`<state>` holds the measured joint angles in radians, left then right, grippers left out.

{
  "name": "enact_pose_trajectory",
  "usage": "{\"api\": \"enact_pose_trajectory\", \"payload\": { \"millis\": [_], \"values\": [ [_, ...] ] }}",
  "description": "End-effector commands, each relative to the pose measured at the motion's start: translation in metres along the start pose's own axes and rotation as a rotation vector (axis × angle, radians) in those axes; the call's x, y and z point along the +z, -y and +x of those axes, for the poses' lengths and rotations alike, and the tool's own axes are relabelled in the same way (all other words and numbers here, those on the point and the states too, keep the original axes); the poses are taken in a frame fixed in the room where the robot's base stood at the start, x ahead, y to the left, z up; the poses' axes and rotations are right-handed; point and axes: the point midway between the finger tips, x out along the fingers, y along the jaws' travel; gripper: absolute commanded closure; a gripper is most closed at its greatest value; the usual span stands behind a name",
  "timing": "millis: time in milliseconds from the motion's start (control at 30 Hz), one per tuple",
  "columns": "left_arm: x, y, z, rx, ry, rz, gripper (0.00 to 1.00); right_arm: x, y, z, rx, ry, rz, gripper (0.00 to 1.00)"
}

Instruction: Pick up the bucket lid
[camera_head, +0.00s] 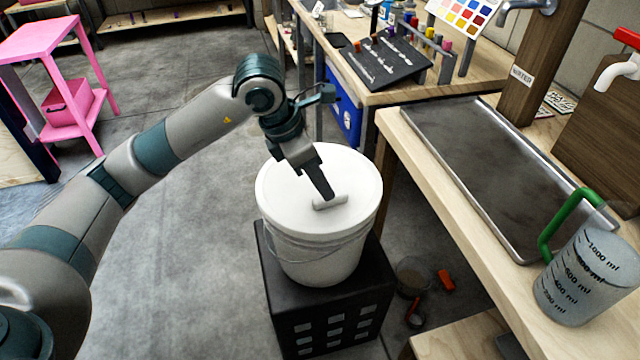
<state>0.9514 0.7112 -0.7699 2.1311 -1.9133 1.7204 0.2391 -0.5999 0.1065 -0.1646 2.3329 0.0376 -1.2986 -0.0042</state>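A white bucket (318,258) with a wire handle stands upright on a black crate-like stand. Its white lid (285,200) sits on top, with a small raised grip bar (331,203) near the middle. My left gripper (325,192) reaches down over the lid, its fingertips at the grip bar. The fingers overlap in this view, so I cannot tell whether they are open or closed on the bar. The far part of the lid is hidden behind my gripper. My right gripper is not in view.
The black stand (335,318) rests on the concrete floor. A wooden bench with a metal tray (500,165) and a measuring jug (585,278) with a green handle is close on the right. A pink shelf (65,75) stands at the far left. Floor left of the bucket is clear.

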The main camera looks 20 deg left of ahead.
Motion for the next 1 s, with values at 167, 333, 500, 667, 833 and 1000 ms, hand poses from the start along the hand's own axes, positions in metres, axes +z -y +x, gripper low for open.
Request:
{"api": "enact_pose_trajectory", "payload": {
  "millis": [167,333,500,667,833,1000],
  "values": [
    [0.000,0.000,0.000,0.000,0.000,0.000,0.62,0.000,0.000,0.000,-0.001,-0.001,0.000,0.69],
    [0.000,0.000,0.002,-0.001,-0.001,-0.001,0.62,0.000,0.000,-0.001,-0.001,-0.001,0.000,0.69],
    [-0.002,0.000,0.016,-0.003,-0.003,-0.003,0.62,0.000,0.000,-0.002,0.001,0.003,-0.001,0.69],
    [-0.002,-0.001,0.037,-0.003,-0.002,-0.002,0.62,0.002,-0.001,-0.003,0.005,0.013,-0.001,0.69],
    [-0.002,-0.001,0.051,-0.002,-0.001,-0.001,0.62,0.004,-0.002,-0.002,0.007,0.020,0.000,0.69],
    [-0.002,-0.001,0.052,-0.001,0.000,0.000,0.62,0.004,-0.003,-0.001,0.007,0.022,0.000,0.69]
  ]
}}
